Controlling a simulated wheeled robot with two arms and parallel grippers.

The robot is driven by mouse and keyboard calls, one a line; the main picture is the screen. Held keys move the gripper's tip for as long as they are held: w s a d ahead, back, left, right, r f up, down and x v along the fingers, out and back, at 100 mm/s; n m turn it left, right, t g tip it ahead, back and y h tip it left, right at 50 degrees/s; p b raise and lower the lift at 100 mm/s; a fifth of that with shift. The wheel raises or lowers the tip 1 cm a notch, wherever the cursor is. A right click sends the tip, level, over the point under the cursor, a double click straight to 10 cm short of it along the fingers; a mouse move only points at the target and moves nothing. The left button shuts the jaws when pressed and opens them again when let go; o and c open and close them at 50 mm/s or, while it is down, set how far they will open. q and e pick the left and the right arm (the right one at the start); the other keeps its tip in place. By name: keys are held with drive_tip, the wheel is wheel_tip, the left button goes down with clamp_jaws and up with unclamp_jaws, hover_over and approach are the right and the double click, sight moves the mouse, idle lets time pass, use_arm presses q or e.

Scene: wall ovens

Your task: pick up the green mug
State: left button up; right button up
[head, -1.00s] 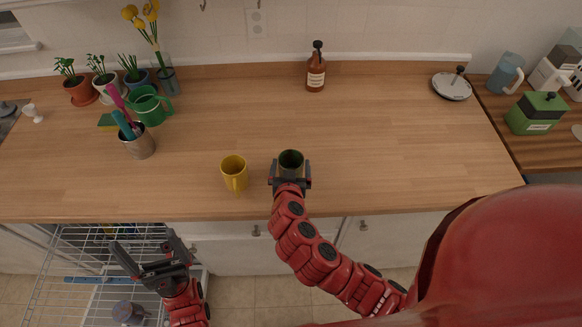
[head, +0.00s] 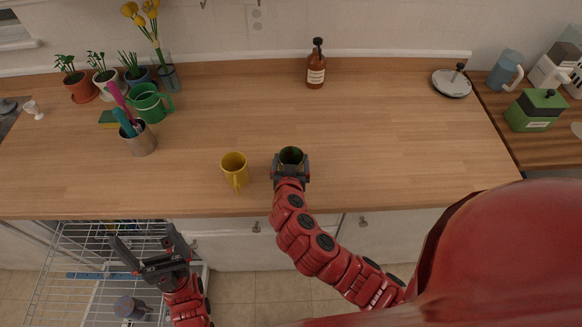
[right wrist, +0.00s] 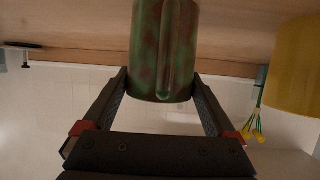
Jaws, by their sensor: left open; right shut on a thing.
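The green mug (head: 291,155) is mottled green and brown and is held upright between the fingers of my right gripper (head: 290,170), above the front middle of the wooden counter. In the right wrist view the mug (right wrist: 163,50) sits between the two fingers (right wrist: 165,92), with its handle facing the camera. I cannot tell whether its base touches the counter. My left gripper (head: 145,240) is open and empty, in front of the counter over the dishwasher rack.
A yellow mug (head: 235,172) stands just left of the green mug. A utensil cup (head: 142,142), green watering can (head: 150,107) and potted plants are at the left. A brown bottle (head: 316,70) stands at the back. The counter's right half (head: 400,140) is mostly clear.

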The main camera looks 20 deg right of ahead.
drive_tip(key=shift+r, duration=0.1)
drive_tip(key=shift+r+b, duration=0.55)
drive_tip(key=s+r+p, duration=0.1)
drive_tip(key=s+p, duration=0.1)
drive_tip(key=s, duration=0.3)
drive_tip(key=s+r+p, duration=0.1)
drive_tip(key=s+p, duration=0.1)
drive_tip(key=s, duration=0.3)
drive_tip(key=s+r+p, duration=0.1)
drive_tip(key=s+p, duration=0.1)
drive_tip(key=s, duration=0.4)
drive_tip(key=shift+a+r, duration=0.15)
drive_tip(key=shift+r, duration=0.2)
drive_tip(key=shift+s, duration=0.1)
